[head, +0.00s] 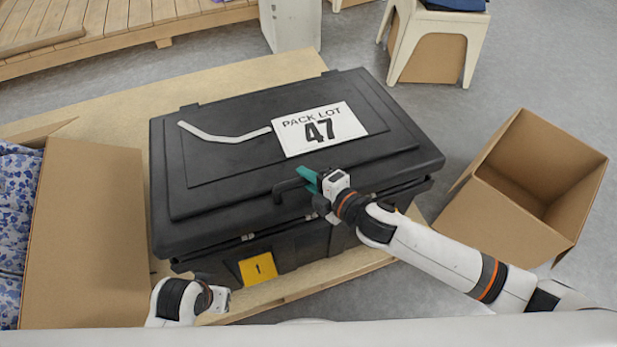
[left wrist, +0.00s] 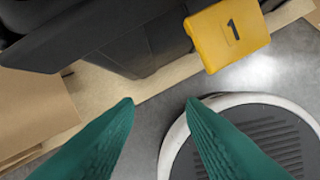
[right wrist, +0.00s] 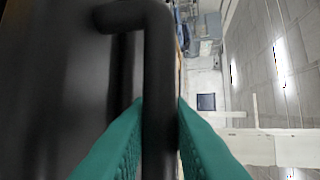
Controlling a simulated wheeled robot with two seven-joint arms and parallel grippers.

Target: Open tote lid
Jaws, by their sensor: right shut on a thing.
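The black tote (head: 290,245) stands on a wooden board, with its black lid (head: 230,165) on top. The lid looks slightly raised along the front right edge; how far is hard to tell. My right gripper (head: 308,178) is at the front of the lid, shut on the black lid handle (head: 283,188). In the right wrist view the handle bar (right wrist: 159,90) runs between the green fingers (right wrist: 160,105). My left gripper (left wrist: 162,103) is open and empty, low in front of the tote near the yellow "1" tag (left wrist: 229,33).
An open cardboard box (head: 530,185) stands to the right of the tote. Another box (head: 85,235) with floral fabric (head: 15,210) is at the left. A white stool (head: 436,30) is behind. A pale bent strip (head: 222,136) lies on the lid.

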